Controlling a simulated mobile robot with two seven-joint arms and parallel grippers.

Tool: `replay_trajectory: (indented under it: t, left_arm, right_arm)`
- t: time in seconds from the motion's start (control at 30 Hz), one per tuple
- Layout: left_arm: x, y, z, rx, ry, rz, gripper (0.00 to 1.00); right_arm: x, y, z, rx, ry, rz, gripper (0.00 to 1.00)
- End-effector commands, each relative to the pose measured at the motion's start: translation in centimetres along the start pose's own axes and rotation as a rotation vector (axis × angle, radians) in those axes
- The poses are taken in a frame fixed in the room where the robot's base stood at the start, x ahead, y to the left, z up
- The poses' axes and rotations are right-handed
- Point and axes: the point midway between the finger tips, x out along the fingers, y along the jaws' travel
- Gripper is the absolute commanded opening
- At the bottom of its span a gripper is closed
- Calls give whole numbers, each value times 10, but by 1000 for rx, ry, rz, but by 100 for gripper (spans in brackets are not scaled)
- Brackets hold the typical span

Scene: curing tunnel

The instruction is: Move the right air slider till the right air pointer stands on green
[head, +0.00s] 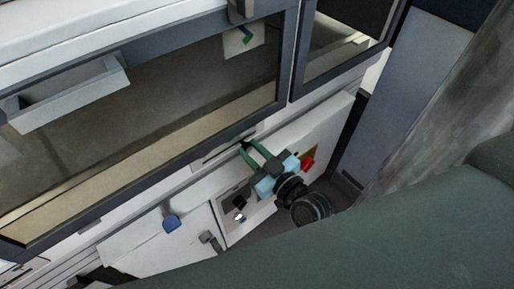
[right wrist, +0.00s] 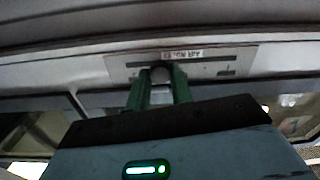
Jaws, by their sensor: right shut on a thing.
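My right gripper (head: 246,148) has green fingers and reaches the white front below the large window. In the right wrist view its fingers (right wrist: 160,80) are shut on a grey round slider knob (right wrist: 160,72). The knob sits at a slot in a light plate (right wrist: 205,68) with an upside-down label. In the head view part of the slider plate (head: 222,146) shows left of the fingers; the knob is hidden there. A small pale plate (head: 230,47) with a green mark and a dark part shows behind the window; I cannot tell where any pointer stands. My left gripper is not in view.
A blue knob (head: 170,223) and a recessed panel (head: 228,230) lie below the slider. A red part (head: 308,163) is close to my right wrist. A grey wall panel (head: 405,95) stands at right.

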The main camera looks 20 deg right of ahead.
Motion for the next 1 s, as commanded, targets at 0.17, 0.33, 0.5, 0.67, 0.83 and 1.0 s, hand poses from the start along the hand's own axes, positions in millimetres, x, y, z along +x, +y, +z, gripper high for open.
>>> replay_trajectory:
  t: [0.17,0.33,0.5,0.67,0.83,1.0]
  left_arm:
    - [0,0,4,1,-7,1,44]
    - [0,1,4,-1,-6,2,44]
    - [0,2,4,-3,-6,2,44]
    - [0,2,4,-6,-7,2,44]
    - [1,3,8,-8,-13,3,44]
    - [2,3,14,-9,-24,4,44]
  right_arm:
    - [0,0,0,-1,1,-1,0]
    - [0,0,0,-1,1,0,43]
    - [0,0,0,-1,1,0,44]
    - [-2,0,0,-1,1,0,44]
    - [-21,0,2,-1,-2,-1,44]
    - [-50,0,3,-1,-4,-1,44]
